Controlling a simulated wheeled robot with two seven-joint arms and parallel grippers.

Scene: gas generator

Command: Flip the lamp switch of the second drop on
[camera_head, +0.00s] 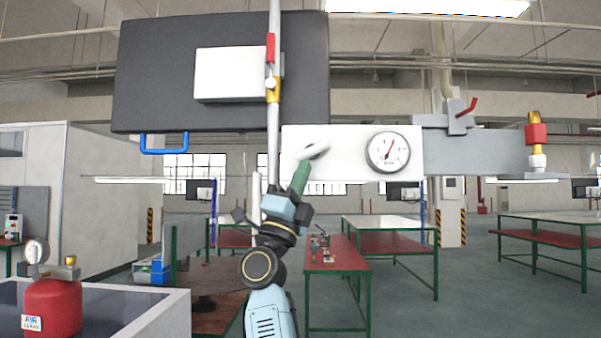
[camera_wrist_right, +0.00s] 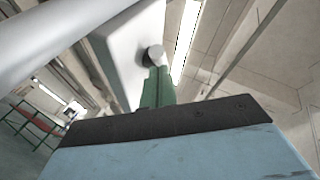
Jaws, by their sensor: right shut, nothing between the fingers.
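A white panel (camera_head: 345,136) with a round gauge (camera_head: 390,152) hangs ahead in the head view. A pale lever-like switch (camera_head: 313,151) sticks out near its left end. My right gripper (camera_head: 303,165), with green fingers, is shut and empty just below this switch. No lamp is clearly linked to the switch. My left gripper is not in view.
A vertical pipe (camera_head: 274,110) with a red handle (camera_head: 270,47) stands left of the switch, beside a dark board (camera_head: 150,75). A grey box (camera_head: 480,150) with red-handled valves is to the right. A red tank (camera_head: 52,305) stands lower left. Workbenches (camera_head: 335,255) stand below.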

